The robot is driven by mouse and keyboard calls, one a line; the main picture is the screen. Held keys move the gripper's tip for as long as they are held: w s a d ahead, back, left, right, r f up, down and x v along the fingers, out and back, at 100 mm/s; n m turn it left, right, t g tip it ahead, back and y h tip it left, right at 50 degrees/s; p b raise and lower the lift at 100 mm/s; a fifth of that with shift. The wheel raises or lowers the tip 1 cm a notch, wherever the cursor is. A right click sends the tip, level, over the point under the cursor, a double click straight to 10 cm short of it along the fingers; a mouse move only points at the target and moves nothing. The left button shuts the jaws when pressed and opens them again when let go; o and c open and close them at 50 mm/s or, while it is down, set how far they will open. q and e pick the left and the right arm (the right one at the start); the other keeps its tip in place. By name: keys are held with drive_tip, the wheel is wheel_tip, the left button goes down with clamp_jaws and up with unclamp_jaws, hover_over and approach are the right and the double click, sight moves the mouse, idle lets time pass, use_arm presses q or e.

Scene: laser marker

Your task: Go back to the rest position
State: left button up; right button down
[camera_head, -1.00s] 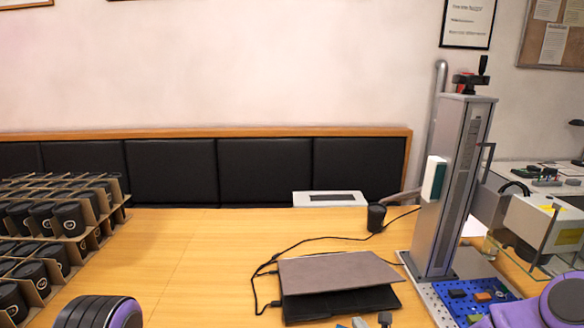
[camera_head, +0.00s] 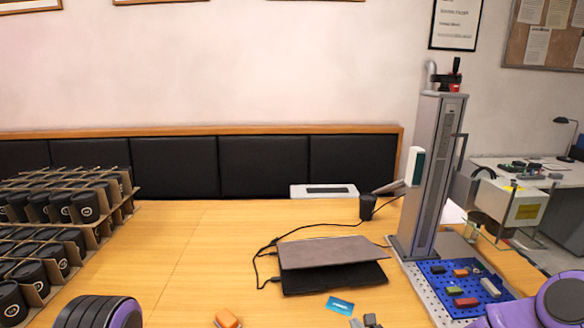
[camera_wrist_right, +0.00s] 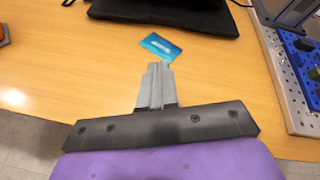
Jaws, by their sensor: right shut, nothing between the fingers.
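My right gripper (camera_head: 365,321) shows its grey fingertips at the bottom edge of the head view. In the right wrist view its fingers (camera_wrist_right: 157,70) are shut together with nothing between them. They are near a blue card (camera_wrist_right: 159,47) on the table; the card also shows in the head view (camera_head: 340,305). My left gripper is out of view. The tall grey laser marker (camera_head: 430,180) stands on a perforated base at the right, with several small coloured blocks on its blue plate (camera_head: 437,277).
A partly open laptop (camera_head: 330,253) with a cable lies mid-table. A black cup (camera_head: 367,206) stands behind it. An orange object (camera_head: 227,318) is near the front edge. Cardboard racks of black cups (camera_head: 62,210) fill the left. The table between racks and laptop is clear.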

drive_tip(key=shift+s+f+n, duration=0.2)
drive_tip(key=shift+s+n, duration=0.25)
drive_tip(key=shift+n, duration=0.25)
drive_tip(key=s+d+f+n+g+h, duration=0.1)
drive_tip(key=s+f+n+g, duration=0.1)
drive_tip(key=s+f+n, duration=0.4)
drive_tip(key=s+d+f+n+g, duration=0.2)
drive_tip(key=s+f+n+g, duration=0.15)
drive_tip(key=s+n, duration=0.4)
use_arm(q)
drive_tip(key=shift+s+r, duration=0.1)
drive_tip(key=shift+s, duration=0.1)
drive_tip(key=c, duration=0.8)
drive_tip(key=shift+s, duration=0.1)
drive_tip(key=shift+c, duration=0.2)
use_arm(e)
drive_tip(key=s+d+f+n+g+h, duration=0.2)
drive_tip(key=s+d+n, duration=0.2)
drive_tip(key=s, duration=0.7)
drive_tip(key=s+d+f+n+g+h, duration=0.2)
drive_tip(key=s+d+n, duration=0.3)
drive_tip(key=s, duration=0.7)
drive_tip(key=shift+d+f+g, duration=0.35)
drive_tip(key=shift+d+f, duration=0.3)
drive_tip(key=shift+f, duration=0.1)
